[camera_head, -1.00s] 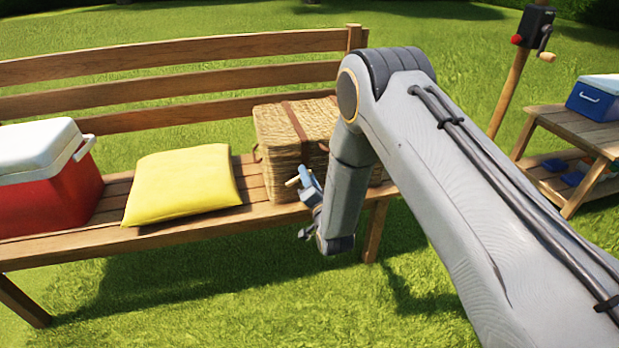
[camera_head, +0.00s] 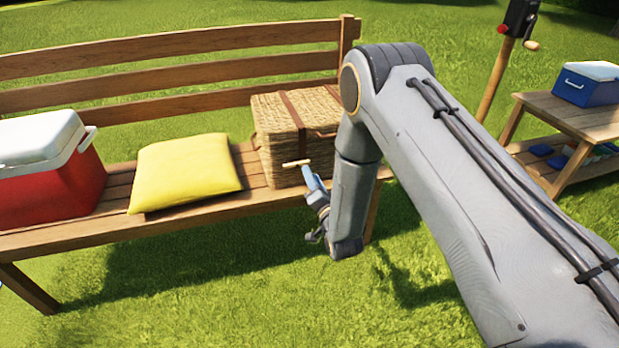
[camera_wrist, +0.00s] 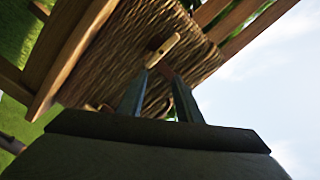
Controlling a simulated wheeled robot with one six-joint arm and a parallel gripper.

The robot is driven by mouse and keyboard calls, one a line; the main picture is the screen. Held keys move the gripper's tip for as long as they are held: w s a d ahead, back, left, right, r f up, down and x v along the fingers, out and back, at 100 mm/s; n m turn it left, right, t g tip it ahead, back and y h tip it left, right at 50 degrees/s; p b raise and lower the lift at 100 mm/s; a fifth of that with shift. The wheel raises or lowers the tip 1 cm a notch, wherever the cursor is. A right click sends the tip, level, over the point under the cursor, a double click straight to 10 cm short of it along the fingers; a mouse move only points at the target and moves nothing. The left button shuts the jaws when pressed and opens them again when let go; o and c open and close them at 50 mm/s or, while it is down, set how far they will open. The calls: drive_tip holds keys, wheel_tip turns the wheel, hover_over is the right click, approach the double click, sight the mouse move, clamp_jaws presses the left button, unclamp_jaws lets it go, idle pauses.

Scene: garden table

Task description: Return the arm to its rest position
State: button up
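My arm reaches from the right edge of the head view to the bench, bent down at the elbow. My gripper (camera_head: 307,170) is low, in front of the wicker basket (camera_head: 275,150) on the bench. In the wrist view, the two fingers of my gripper (camera_wrist: 160,75) stand apart with a gap between them. A small pale wooden toggle (camera_head: 296,163) shows by the fingertips. In the wrist view this toggle (camera_wrist: 166,48) appears just beyond the left fingertip; I cannot tell whether they touch. The basket (camera_wrist: 120,60) fills the middle of that view.
The wooden bench (camera_head: 120,216) also bears a yellow cushion (camera_head: 185,172) and a red cooler (camera_head: 55,190) with a white lid. A side table (camera_head: 575,118) with a blue cooler (camera_head: 588,86) stands at the right, by a post (camera_head: 500,80). Grass in front of the bench is clear.

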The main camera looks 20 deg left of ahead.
drive_tip(key=shift+w+d+r, duration=0.1)
drive_tip(key=w+d+r+n+g+h, duration=0.1)
drive_tip(key=w+d+r+g+h, duration=0.15)
drive_tip(key=d+r, duration=0.3)
drive_tip(key=s+d+r+n+g+h, duration=0.2)
drive_tip(key=s+d+r+g+h, duration=0.25)
drive_tip(key=d+r, duration=0.45)
drive_tip(key=s+d+r+n+g+h, duration=0.1)
drive_tip(key=s+d+r+g, duration=0.2)
drive_tip(key=s+d, duration=0.55)
drive_tip(key=s+d+r+n+g, duration=0.1)
drive_tip(key=s+d+r+g, duration=0.15)
drive_tip(key=s, duration=1.05)
drive_tip(key=s+d+r+n+g+h, duration=0.1)
drive_tip(key=s+d+r+g, duration=0.2)
drive_tip(key=s+d, duration=0.55)
drive_tip(key=s+d+r+m+p, duration=0.2)
drive_tip(key=d+r+p, duration=0.2)
drive_tip(key=p, duration=0.9)
wheel_tip(320, 180, up, 3)
drive_tip(key=shift+s+d+f+h+p, duration=0.2)
drive_tip(key=shift+s+d+h+p, duration=0.1)
drive_tip(key=shift+h, duration=0.1)
drive_tip(key=shift+w+a+t, duration=0.1)
drive_tip(key=shift+t, duration=0.15)
